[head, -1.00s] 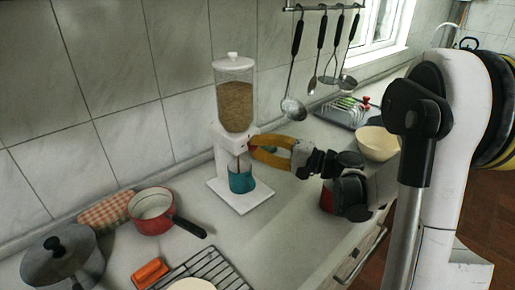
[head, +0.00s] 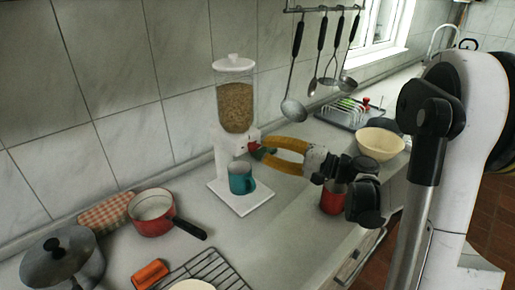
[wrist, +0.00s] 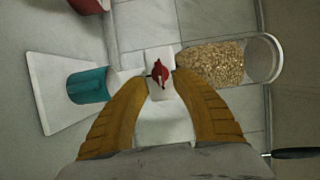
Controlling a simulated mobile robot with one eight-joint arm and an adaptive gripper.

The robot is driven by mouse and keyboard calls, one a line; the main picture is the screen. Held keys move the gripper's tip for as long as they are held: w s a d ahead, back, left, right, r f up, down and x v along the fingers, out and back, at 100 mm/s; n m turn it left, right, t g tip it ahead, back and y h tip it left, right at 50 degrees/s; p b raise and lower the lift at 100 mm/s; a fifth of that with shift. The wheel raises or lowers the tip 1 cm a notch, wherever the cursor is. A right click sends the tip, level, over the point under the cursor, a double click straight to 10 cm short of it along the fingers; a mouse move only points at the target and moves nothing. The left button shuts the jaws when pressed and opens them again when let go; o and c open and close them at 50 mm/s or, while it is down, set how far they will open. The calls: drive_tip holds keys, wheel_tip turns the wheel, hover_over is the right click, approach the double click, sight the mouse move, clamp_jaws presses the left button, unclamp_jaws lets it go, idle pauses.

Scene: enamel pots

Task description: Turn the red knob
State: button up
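A white dispenser (head: 227,145) with a clear hopper of grain stands on the counter by the tiled wall. Its red knob (wrist: 160,73) is on the front, between my two yellow fingers in the wrist view. My gripper (head: 262,150) also shows in the wrist view (wrist: 163,76), open, with a fingertip on each side of the knob and small gaps visible. In the head view the fingers partly cover the knob. A teal mug (head: 241,178) stands on the dispenser's white base (head: 245,205), below the spout; it shows in the wrist view (wrist: 88,86) too.
A red pan (head: 152,212), a lidded pot (head: 62,258), a wire rack (head: 210,270) and an orange block (head: 150,273) lie to the left. A red container (head: 332,198) and a cream bowl (head: 380,144) stand to the right. Utensils (head: 293,108) hang above.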

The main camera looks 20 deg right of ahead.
drive_tip(key=v, duration=0.8)
drive_tip(key=shift+s, duration=0.15)
drive_tip(key=shift+d+r, duration=0.1)
